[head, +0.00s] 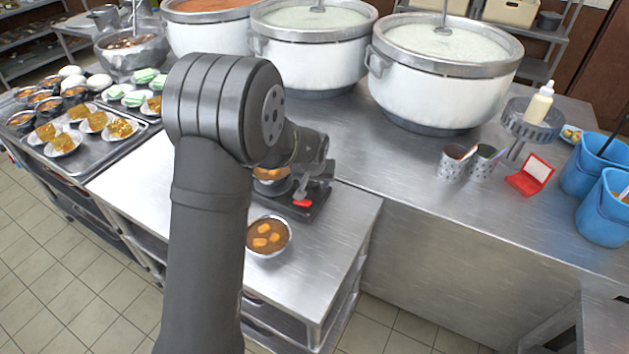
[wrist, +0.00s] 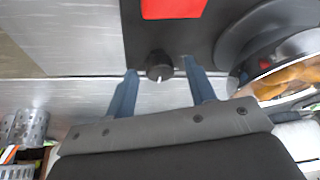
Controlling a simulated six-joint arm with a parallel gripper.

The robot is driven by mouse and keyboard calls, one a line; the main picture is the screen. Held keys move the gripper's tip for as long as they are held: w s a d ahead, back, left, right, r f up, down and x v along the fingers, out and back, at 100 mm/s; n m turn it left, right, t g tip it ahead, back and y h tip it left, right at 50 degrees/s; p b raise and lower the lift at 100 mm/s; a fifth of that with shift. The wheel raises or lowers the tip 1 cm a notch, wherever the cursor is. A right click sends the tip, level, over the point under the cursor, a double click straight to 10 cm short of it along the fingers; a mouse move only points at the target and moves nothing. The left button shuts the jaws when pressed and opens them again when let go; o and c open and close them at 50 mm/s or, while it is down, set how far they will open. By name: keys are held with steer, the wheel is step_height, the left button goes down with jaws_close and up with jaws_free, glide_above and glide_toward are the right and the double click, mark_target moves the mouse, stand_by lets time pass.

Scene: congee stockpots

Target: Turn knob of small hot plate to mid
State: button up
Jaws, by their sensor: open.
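The small hot plate is a black slab (head: 318,203) on the metal counter, partly hidden by my arm in the head view. In the wrist view its dark top (wrist: 205,35) fills the upper middle. Its round black knob (wrist: 160,66) with a pale pointer mark sits at the plate's edge. My gripper (wrist: 159,68) is open, with one blue-grey finger on each side of the knob and a visible gap on both sides. I cannot tell the fingers' depth relative to the knob. A red patch (wrist: 172,8) lies on the plate beyond the knob.
A bowl of orange food (wrist: 285,80) sits on the hot plate beside my gripper. Another bowl (head: 268,237) stands in front of it. Large white stockpots (head: 440,90) stand behind.

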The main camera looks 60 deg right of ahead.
steer(key=c, duration=1)
steer(key=shift+o, duration=0.2)
steer(key=shift+n, duration=0.4)
steer(key=n+t+y, duration=0.1)
steer(key=n, duration=0.2)
steer(key=shift+s+d+n, duration=0.1)
steer(key=shift+n, duration=0.2)
steer(key=shift+n+t+y, duration=0.6)
steer(key=shift+n+y, duration=0.1)
steer(key=shift+n, duration=1.4)
steer(key=o, duration=1)
steer(key=shift+c, duration=0.2)
